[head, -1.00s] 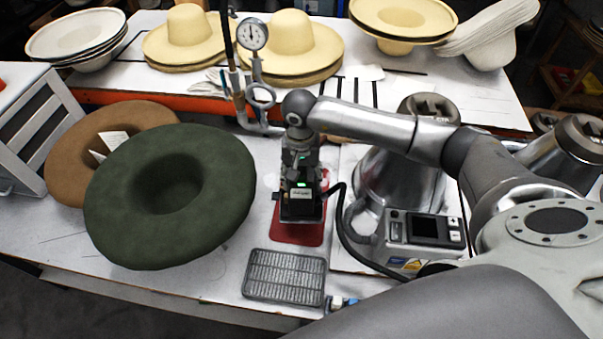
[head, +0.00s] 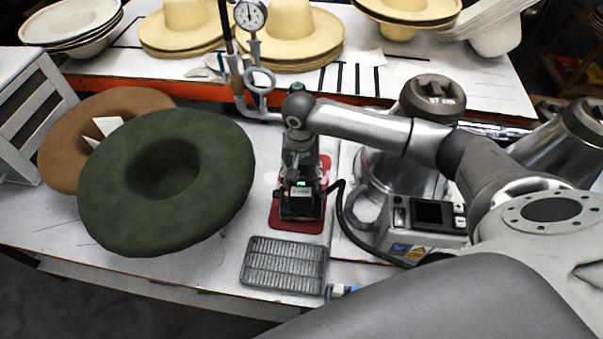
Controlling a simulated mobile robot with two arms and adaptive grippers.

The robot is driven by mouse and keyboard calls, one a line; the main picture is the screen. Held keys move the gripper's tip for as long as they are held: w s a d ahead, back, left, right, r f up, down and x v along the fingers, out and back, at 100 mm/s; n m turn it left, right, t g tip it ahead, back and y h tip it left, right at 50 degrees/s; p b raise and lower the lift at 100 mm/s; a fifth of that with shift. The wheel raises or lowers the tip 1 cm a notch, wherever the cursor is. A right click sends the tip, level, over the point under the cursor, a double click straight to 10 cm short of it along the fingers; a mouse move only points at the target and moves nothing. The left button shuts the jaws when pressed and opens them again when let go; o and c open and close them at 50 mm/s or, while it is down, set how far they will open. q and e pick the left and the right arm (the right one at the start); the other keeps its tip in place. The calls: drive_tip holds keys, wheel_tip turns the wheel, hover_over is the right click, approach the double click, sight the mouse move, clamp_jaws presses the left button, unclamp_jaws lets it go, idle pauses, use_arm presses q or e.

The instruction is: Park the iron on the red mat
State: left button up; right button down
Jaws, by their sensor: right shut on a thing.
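The red mat (head: 296,226) lies on the white bench, its edges showing around the gripper. My right gripper (head: 301,194) points down over it and is shut on the iron (head: 300,214), a small dark body mostly covered by the gripper. The iron is over the mat, low and inside its front edge; I cannot tell whether its base touches the mat. A black cord (head: 347,220) curves from beside it towards the control box. My left gripper is out of view.
A grey slotted plate (head: 284,266) lies just in front of the mat. A large green hat (head: 225,190) and a brown hat (head: 62,150) are at left. The control box (head: 428,222) stands right. A pipe with a gauge (head: 250,15) rises behind.

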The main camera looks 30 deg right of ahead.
drive_tip(key=shift+b, duration=0.4)
idle(0.7)
drive_tip(key=shift+c, duration=2.2)
unclamp_jaws()
drive_tip(key=shift+a, duration=0.1)
drive_tip(key=shift+s+f, duration=0.2)
drive_tip(key=shift+f, duration=0.15)
drive_tip(key=r, duration=1.2)
drive_tip(key=shift+w+r, duration=0.2)
